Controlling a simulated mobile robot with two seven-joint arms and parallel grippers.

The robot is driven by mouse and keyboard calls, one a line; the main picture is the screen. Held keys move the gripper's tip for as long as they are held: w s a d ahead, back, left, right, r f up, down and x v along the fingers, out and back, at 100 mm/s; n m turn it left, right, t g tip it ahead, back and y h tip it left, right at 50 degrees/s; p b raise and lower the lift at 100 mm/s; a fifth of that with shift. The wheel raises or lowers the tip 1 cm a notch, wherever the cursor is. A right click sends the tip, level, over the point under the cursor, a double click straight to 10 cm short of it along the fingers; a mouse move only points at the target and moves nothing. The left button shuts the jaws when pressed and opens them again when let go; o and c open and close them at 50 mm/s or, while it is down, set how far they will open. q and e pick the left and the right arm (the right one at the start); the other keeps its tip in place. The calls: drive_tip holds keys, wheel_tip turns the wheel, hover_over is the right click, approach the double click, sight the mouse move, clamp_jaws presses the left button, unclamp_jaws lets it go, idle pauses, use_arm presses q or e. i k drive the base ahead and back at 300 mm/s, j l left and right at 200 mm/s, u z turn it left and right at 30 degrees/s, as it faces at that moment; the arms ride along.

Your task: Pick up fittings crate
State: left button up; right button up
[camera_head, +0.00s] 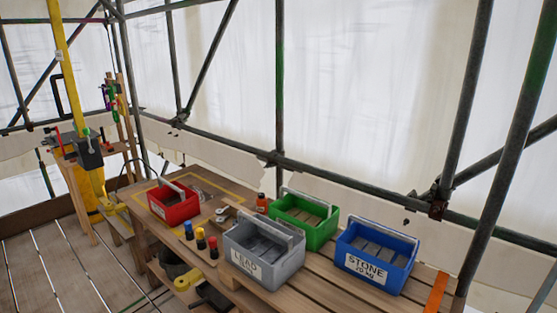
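Several open crates with carry handles stand on the wooden bench. A red crate (173,207) is at the bench's left end. A green crate (303,226) is at the back middle. A grey crate labelled LEAD (257,272) is at the front middle. A blue crate labelled STONE (362,270) is to the right. No readable label says fittings, so I cannot tell by text whether the red or the green crate is the fittings crate. The grey, green and blue crates hold flat pieces. Neither of my grippers is in view.
Small bottles with blue, yellow and red caps (200,238) stand left of the grey crate. An orange bottle (262,203) is beside the green crate. An orange strip (436,292) lies at the bench's right. Scaffold tubes (280,100) rise behind. A dark bucket (174,266) sits below.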

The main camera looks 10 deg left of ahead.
sight(173, 203)
drive_tip(key=i+j, duration=0.1)
drive_tip(key=j, duration=1)
drive_tip(key=i+j, duration=0.15)
drive_tip(key=j, duration=0.2)
drive_tip(key=i+j, duration=0.15)
drive_tip(key=j, duration=0.2)
drive_tip(key=i+j, duration=0.2)
drive_tip(key=j, duration=0.2)
drive_tip(key=i+j, duration=0.15)
drive_tip(key=j, duration=0.2)
drive_tip(key=i+j, duration=0.15)
drive_tip(key=j, duration=0.2)
drive_tip(key=i+j, duration=0.15)
drive_tip(key=j, duration=0.2)
drive_tip(key=u, duration=0.05)
